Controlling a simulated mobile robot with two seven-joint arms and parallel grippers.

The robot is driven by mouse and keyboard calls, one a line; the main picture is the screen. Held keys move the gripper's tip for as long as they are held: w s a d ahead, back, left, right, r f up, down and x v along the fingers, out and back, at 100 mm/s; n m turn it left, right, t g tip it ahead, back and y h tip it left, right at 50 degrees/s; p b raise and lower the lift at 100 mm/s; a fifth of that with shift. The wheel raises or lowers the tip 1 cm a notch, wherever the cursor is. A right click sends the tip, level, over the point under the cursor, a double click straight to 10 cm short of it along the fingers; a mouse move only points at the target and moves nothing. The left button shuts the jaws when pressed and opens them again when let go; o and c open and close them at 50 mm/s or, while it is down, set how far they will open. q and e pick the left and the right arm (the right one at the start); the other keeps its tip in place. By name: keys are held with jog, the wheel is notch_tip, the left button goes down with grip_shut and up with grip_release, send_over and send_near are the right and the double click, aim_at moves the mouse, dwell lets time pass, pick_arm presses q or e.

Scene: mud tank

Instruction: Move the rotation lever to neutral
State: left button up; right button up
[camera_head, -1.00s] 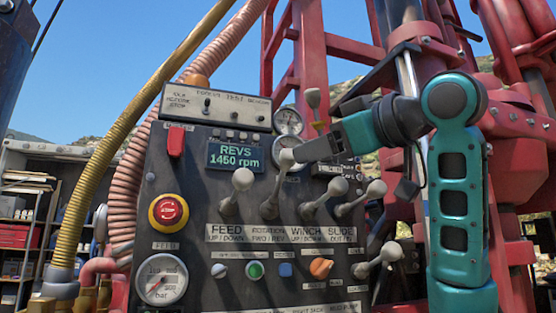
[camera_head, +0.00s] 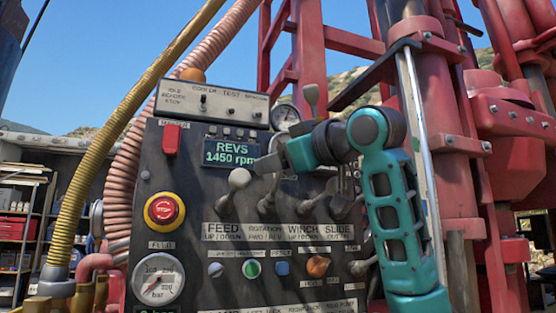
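The rotation lever (camera_head: 272,188) is the second from the left on the dark control panel, above the label "ROTATION FWD/REV". Its lower stem shows, leaning a little right as it rises; its knob is hidden behind my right gripper. My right gripper (camera_head: 262,165) reaches in from the right, in front of the panel, with its grey fingers over the top of this lever. Whether the fingers touch or hold the knob cannot be told. The feed lever (camera_head: 239,179) stands just left of the fingertips. My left gripper is out of view.
The winch lever (camera_head: 331,188) and slide lever (camera_head: 342,206) stand close together under my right wrist. A display (camera_head: 230,152) reads 1450 rpm. A red emergency button (camera_head: 164,210) and pressure gauge (camera_head: 158,279) are at left. Red rig columns (camera_head: 440,120) stand at right.

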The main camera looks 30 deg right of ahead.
grip_shut()
dwell(0.3)
jog(key=shift+s+f+b, duration=0.2)
jog(key=shift+f+b, duration=0.2)
jog(key=shift+b, duration=0.2)
jog(key=f+t+b, duration=0.1)
jog(key=s+f+n+t+b, duration=0.1)
jog(key=b, duration=0.1)
jog(key=s+f+t+y+b, duration=0.1)
jog(key=shift+a+f+n+b, duration=0.2)
jog(key=shift+a+n+b, duration=0.1)
jog(key=shift+b, duration=0.1)
jog(key=shift+o, duration=1.1)
grip_release()
